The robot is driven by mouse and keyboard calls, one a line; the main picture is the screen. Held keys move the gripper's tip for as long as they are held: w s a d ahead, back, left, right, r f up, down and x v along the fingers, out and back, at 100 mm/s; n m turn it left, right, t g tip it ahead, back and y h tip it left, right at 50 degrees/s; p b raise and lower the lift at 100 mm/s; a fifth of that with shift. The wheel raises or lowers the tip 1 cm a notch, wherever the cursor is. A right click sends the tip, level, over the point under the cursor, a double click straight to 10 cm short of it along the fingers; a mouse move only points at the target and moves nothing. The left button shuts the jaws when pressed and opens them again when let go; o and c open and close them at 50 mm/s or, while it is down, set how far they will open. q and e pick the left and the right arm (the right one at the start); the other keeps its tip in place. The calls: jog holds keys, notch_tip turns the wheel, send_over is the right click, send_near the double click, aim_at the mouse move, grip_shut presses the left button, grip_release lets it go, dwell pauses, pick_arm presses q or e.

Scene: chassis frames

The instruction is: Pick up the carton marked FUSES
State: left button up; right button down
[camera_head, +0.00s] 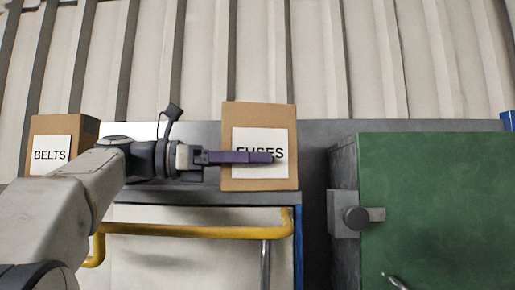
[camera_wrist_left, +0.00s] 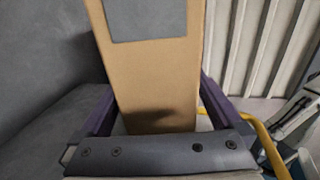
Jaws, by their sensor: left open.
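The carton marked FUSES (camera_head: 258,117) stands upright on a grey surface in the middle of the head view, brown with a white label. My left gripper (camera_head: 268,157) reaches in from the left, and a purple finger crosses in front of the label, covering part of the lettering. In the left wrist view the carton (camera_wrist_left: 155,75) stands between the two spread purple fingers of the left gripper (camera_wrist_left: 158,100), with a grey patch on its upper face. The jaws are open; I cannot tell whether either finger touches it. My right gripper is not in view.
A carton marked BELTS (camera_head: 88,125) stands at the left, partly behind my arm. A green cabinet (camera_head: 440,205) with a grey latch (camera_head: 350,215) is at the right. A yellow rail (camera_head: 190,230) runs below the surface's front edge. A ribbed wall (camera_head: 300,55) closes the back.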

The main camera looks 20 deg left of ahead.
pick_arm(q)
jog(key=shift+w+d, duration=0.25)
jog(key=shift+d, duration=0.25)
grip_shut()
jog(key=shift+s+r, duration=0.1)
jog(key=shift+r, duration=0.1)
